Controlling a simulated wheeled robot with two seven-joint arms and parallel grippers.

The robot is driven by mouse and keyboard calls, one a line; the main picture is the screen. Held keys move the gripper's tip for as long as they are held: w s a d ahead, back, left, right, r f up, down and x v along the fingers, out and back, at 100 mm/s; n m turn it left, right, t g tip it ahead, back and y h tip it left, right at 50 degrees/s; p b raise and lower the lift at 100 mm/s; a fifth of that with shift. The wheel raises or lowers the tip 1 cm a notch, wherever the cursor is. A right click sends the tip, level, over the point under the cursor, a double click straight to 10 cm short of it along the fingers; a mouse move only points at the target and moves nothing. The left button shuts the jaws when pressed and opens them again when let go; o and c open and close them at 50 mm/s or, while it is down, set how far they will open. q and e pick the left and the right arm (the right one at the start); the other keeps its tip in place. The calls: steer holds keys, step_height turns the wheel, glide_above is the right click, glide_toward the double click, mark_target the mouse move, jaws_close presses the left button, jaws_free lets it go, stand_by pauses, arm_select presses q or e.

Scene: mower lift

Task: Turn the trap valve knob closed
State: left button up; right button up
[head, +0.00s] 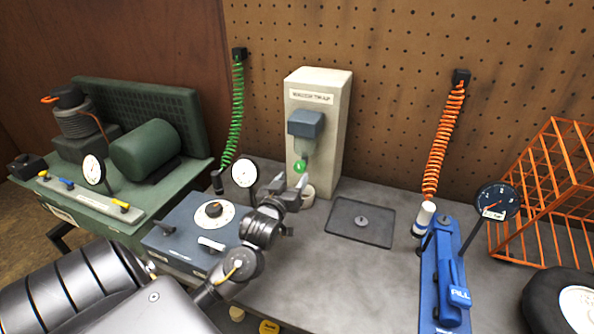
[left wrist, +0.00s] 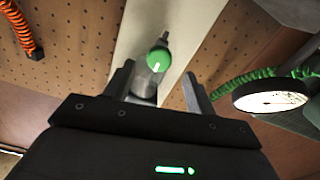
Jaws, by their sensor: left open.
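The trap valve knob (head: 299,168) is small and green with a pale mark. It sits low on the front of a pale box (head: 318,120) whose label ends in TRAP, below a blue-grey block (head: 306,124). My left gripper (head: 290,184) is open, with its fingers pointing up just below and in front of the knob. In the left wrist view the knob (left wrist: 158,59) shows between and beyond the two open fingertips (left wrist: 159,75). Whether the fingers touch it cannot be told. My right gripper is not in view.
A dial gauge (head: 244,172) and a blue-grey control box (head: 195,228) are to the left. A dark tray (head: 345,228) lies to the right. A green coiled hose (head: 235,120) hangs at left.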

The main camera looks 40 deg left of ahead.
mark_target(299, 169)
arm_select(q)
steer(key=shift+x, duration=1.9)
steer(key=shift+r+p, duration=0.1)
steer(key=shift+p, duration=0.2)
steer(key=c, duration=1)
